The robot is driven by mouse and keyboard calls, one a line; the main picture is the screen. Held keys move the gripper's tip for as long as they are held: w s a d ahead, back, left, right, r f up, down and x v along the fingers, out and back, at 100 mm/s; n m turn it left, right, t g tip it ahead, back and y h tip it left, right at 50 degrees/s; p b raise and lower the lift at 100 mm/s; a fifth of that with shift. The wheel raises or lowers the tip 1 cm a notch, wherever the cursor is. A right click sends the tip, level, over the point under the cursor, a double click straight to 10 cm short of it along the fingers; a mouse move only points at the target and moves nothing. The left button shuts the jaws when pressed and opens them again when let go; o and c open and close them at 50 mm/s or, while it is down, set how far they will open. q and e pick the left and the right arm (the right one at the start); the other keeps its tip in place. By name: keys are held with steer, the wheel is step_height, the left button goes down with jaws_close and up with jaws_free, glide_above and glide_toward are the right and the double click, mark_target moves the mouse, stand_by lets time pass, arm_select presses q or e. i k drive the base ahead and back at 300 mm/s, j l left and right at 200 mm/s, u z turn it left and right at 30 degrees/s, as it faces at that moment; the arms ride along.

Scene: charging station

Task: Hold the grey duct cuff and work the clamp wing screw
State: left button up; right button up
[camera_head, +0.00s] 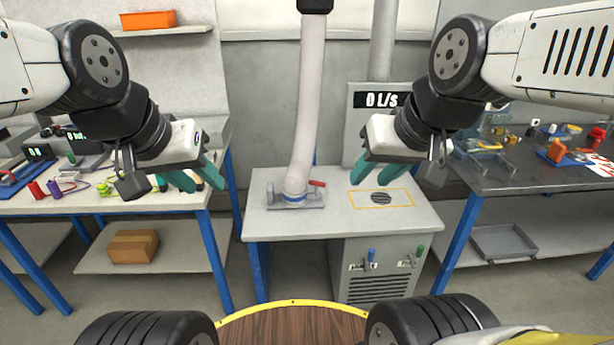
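A pale flexible duct (310,90) hangs down to the middle bench. Its lower end, the greyish cuff (295,184), stands on a grey metal base plate (312,201). A blue ring (293,198) shows around the foot of the cuff. A red wing screw (317,183) sticks out to the right of the cuff. My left gripper (203,181) has teal fingers spread apart and is empty, left of the cuff. My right gripper (372,174) is also open and empty, right of the cuff and above the bench. Neither gripper touches the cuff or screw.
A display (382,100) reading 0 L/s stands behind the middle bench (262,225). Blue and green valve handles (371,255) are on the cabinet below. Cluttered benches stand left (150,200) and right (510,182).

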mark_target(317, 184)
steer(key=i, duration=0.75)
steer(key=i+j+z, duration=0.1)
steer(key=i, duration=0.65)
